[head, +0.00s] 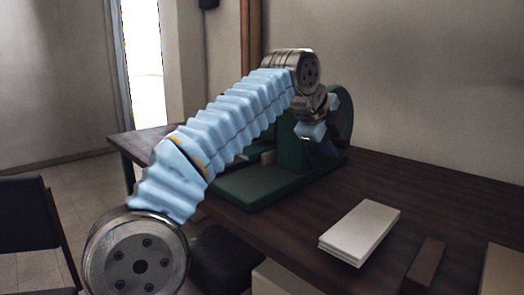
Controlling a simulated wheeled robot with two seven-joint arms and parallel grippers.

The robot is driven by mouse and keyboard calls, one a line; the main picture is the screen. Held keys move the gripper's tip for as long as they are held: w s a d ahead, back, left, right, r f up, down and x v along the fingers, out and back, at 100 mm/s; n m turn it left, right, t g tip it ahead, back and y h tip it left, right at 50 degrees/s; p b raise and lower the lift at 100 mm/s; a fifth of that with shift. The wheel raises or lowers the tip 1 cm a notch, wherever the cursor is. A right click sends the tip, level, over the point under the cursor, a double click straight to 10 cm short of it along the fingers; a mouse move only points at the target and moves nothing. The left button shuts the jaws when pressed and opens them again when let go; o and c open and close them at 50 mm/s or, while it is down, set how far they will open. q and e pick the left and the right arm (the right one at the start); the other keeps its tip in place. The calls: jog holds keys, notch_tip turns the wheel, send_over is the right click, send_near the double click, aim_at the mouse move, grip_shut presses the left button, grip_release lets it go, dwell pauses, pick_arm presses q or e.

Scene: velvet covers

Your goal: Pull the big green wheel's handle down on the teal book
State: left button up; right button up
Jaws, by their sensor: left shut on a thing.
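A green press with a flat base (255,187) stands on the dark wooden table. Its big green wheel (346,112) is on the right side, partly covered by my left arm and wrist. My left gripper (323,143) is in front of the wheel, shut on its handle; the fingers and the handle are mostly hidden and dark. I cannot make out the teal book; my arm covers part of the press's middle. My right gripper is not in view.
A cream-coloured stack (360,230) lies on the table (440,195) to the right of the press. A brown block (425,266) lies near the front edge. A dark chair (30,225) stands at the left. The table's back right is clear.

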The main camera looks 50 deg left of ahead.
pick_arm(q)
jog(key=shift+w+f, duration=0.1)
jog(key=shift+f, duration=0.45)
jog(key=shift+w+f+b, duration=0.15)
jog(key=shift+f+b, duration=0.45)
jog(key=shift+w+f, duration=0.2)
jog(key=shift+f, duration=0.45)
jog(key=shift+f+b, duration=0.15)
jog(key=shift+b, duration=0.15)
